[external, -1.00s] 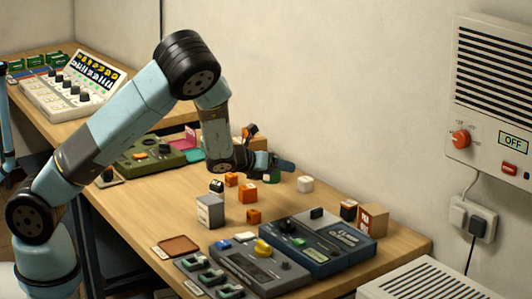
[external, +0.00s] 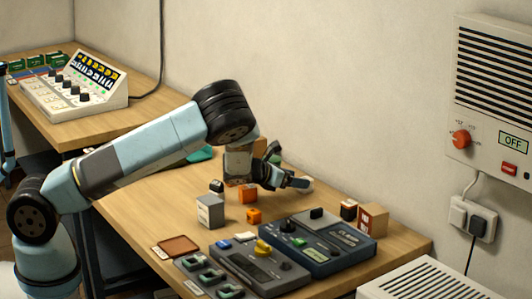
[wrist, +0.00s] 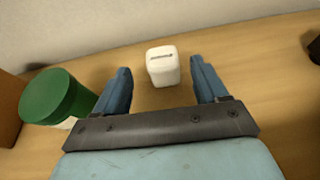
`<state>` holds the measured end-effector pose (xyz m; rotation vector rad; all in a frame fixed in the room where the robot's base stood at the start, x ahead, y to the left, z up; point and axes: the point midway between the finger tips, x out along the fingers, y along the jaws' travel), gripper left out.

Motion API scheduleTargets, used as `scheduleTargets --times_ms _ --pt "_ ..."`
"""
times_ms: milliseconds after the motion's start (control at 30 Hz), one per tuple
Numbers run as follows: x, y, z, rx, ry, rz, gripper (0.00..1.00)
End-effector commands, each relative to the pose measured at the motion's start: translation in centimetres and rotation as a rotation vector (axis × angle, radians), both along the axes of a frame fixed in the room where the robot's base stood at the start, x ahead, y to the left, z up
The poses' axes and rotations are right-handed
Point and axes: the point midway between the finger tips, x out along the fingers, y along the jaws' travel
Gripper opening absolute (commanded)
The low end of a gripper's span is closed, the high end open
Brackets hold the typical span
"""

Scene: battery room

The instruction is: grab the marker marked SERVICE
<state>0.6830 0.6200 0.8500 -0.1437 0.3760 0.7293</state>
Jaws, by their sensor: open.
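A small white block (wrist: 163,68) with a dark line of print on top, too small to read, stands on the table between the fingers of my gripper (wrist: 160,72). In the external view this white block (external: 308,183) is mostly hidden behind my gripper (external: 288,181). My gripper is open and low over the table, with a finger on each side of the block and gaps between. I cannot read SERVICE on any object. Orange blocks (external: 253,215) and a small black-and-white block (external: 217,186) stand left of my gripper.
A green cylinder (wrist: 57,95) stands close to the left finger. A grey box (external: 210,211), a grey console (external: 258,272), a dark blue console (external: 335,248) and a brown box (external: 373,217) stand nearer the front. The wall (wrist: 120,25) is close behind.

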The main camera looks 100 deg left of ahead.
Motion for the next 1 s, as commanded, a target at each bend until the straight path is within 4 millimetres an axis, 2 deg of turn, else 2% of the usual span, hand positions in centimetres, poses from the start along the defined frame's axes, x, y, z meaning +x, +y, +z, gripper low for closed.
scheduleTargets --times_ms 267,600,933,1000 --pt "1.2 1.1 -0.7 0.0 -0.001 0.001 0.72" --pt "4.3 3.4 -2.3 -0.001 -0.001 0.002 0.72" --pt "4.7 3.7 -2.5 -0.001 -0.001 0.002 0.72" --pt "4.7 3.7 -2.5 -0.001 -0.001 0.002 0.66"
